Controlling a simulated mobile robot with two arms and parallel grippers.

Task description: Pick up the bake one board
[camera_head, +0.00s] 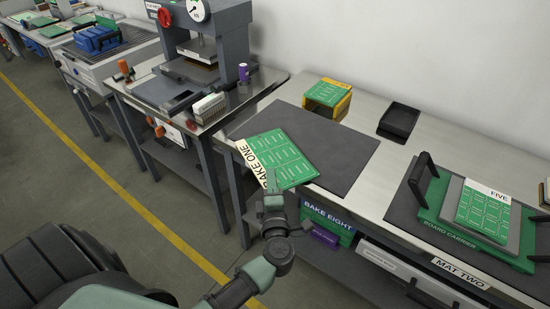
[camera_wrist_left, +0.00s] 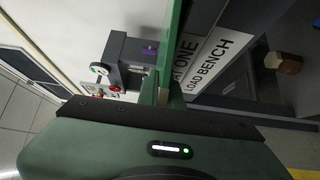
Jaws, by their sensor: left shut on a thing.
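The bake one board (camera_head: 287,160) is a green panel with a white BAKE ONE strip along its left edge. It is tilted over the near left edge of a dark mat (camera_head: 335,150). My left gripper (camera_head: 272,190) is shut on the board's near edge. In the left wrist view the board (camera_wrist_left: 174,40) shows edge-on as a green strip running up from the left gripper (camera_wrist_left: 165,95). I cannot tell whether the board still touches the mat. My right gripper is out of view.
A yellow-and-green box (camera_head: 328,97) stands at the mat's back, with a black tray (camera_head: 399,121) to its right. A green board carrier (camera_head: 434,205) holds a FIVE board. A press (camera_head: 205,50) stands on the left bench. Below is a BAKE EIGHT board (camera_head: 326,222).

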